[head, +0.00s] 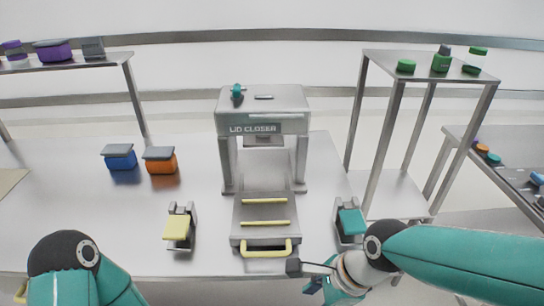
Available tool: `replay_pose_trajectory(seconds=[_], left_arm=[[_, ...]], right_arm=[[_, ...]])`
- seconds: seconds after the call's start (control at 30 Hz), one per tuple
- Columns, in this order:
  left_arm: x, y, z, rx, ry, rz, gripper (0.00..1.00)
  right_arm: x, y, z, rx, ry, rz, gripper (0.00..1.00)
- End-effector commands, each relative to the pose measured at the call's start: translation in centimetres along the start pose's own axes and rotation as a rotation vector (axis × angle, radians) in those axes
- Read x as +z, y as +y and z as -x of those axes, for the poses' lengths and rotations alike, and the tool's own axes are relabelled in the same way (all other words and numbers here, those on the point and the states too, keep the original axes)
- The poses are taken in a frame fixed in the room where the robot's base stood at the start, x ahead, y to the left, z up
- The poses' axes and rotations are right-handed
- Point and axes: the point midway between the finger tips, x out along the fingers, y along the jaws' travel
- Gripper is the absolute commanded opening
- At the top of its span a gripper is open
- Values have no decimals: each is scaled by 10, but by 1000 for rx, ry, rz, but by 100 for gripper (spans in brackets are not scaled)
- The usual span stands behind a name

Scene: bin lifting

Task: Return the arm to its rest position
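My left arm (75,270) shows only as a teal and black joint in the bottom left corner; its gripper is outside the picture. My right arm (460,258) comes in from the right, low over the front edge of the table. Its pale wrist (350,277) hangs near the front right of the lid closer, with a small dark block (293,267) on a cable beside it. The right gripper (318,286) is only partly visible at the bottom, and its fingers cannot be made out. Nothing held can be seen.
The lid closer (264,102) stands mid-table with a yellow-handled drawer (264,246). Yellow (178,228) and teal (350,222) topped fixtures flank it. Blue (121,160) and orange (161,163) bins sit left. Shelves (428,67) stand right and back left. The table's left front is clear.

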Motion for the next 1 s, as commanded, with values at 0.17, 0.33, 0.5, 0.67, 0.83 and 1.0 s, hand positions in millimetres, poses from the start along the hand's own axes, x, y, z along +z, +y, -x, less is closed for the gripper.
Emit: replay_pose_trajectory(seconds=[0.17, 0.33, 0.5, 0.67, 0.83, 1.0], left_arm=[[0, 0, 0, 0, 1, 0, 40], [0, 0, 0, 0, 0, 0, 40], [0, 0, 0, 0, 0, 0, 40], [0, 0, 0, 0, 0, 0, 40], [0, 0, 0, 0, 0, 0, 40], [0, 0, 0, 0, 0, 0, 40]], right_arm=[[-31, 15, -38, 121, 36, -79, 41], [-62, 39, -82, 237, 58, -148, 41], [-99, 78, -143, 347, 34, -92, 41], [-126, 131, -208, 376, -62, 207, 41], [-135, 151, -242, 282, -118, 639, 41], [-139, 128, -250, 134, -68, 1063, 41]])
